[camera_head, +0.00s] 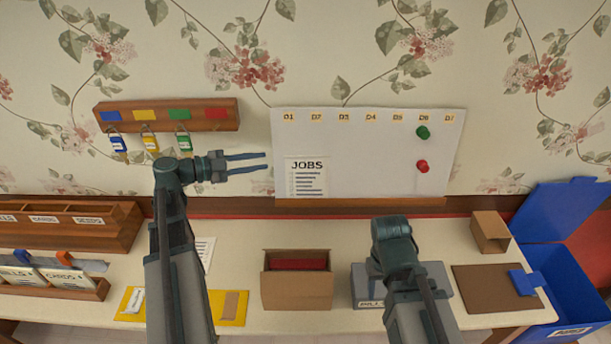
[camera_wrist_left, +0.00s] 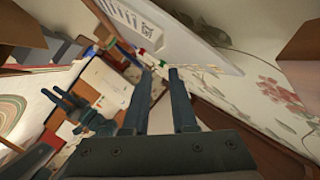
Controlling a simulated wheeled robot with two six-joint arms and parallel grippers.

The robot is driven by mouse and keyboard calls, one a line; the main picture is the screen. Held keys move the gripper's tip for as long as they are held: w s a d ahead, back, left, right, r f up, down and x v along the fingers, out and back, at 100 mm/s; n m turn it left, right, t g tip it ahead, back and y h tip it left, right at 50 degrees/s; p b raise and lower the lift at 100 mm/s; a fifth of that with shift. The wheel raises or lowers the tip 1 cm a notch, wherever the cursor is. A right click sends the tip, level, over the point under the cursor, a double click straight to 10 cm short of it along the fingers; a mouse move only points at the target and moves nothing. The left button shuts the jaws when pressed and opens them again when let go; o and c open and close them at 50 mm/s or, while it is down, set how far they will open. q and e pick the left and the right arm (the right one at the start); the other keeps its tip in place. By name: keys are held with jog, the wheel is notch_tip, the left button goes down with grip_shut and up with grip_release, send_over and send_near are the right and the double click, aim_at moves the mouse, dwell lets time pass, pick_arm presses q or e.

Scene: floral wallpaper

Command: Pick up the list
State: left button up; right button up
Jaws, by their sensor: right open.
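A white sheet headed JOBS (camera_head: 308,178), with several printed lines, is on the lower left of the white board (camera_head: 360,140). The board shows at the top of the left wrist view (camera_wrist_left: 190,38), with what seems to be the sheet's printed lines (camera_wrist_left: 127,14). My left gripper (camera_head: 266,161) is open and empty, its fingers pointing right, just left of the sheet in the head view. My right arm is at the lower right in the head view, its fingers hidden there. In the left wrist view my right gripper (camera_wrist_left: 57,93) appears open and empty.
Green (camera_head: 422,132) and red (camera_head: 423,166) knobs are on the board's right. Below stand an open cardboard box (camera_head: 297,290), a grey box (camera_head: 440,283), a blue bin (camera_head: 570,290). Another paper (camera_head: 205,252) lies partly behind my left arm.

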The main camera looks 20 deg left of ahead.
aim_at(306, 156)
pick_arm(q)
jog(key=b+x, duration=0.1)
jog(key=x, duration=1.1)
jog(key=shift+d, duration=0.2)
grip_shut()
dwell(1.2)
